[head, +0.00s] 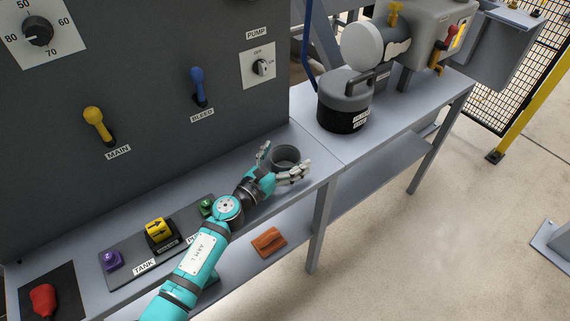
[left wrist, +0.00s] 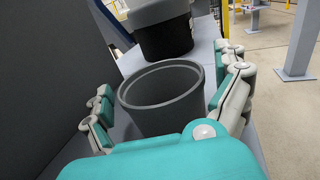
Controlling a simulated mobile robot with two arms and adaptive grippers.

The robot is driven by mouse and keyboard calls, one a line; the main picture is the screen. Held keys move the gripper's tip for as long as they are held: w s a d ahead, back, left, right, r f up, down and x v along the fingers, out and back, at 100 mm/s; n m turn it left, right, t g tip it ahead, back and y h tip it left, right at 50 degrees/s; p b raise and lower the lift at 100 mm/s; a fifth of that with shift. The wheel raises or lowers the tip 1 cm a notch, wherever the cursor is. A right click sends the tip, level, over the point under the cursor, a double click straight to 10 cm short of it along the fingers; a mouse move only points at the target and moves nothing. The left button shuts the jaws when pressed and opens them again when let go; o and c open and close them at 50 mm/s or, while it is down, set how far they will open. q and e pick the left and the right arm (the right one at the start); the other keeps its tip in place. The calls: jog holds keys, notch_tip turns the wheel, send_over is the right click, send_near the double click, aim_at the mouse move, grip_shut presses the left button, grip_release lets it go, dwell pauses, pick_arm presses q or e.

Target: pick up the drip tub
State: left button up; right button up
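The drip tub (head: 286,155) is a small dark grey round open container standing on the grey bench top. It also shows in the left wrist view (left wrist: 165,98), upright, with its open rim facing up and nothing seen inside. My left gripper (head: 279,158) is open, with one finger on each side of the tub. In the left wrist view my gripper (left wrist: 168,95) has the right fingers close beside the tub's wall and the left fingers with a gap to it. Whether the right fingers touch it cannot be told. My right gripper does not show.
A grey and black canister (head: 345,103) stands on the bench beyond the tub. A dark control panel (head: 150,90) with MAIN and BLEED levers rises behind my arm. A label plate (head: 125,262) with knobs lies at the left. An orange-brown folded cloth (head: 269,241) lies on the lower shelf.

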pick_arm(q)
jog(key=c, duration=1.2)
jog(key=shift+o, duration=0.2)
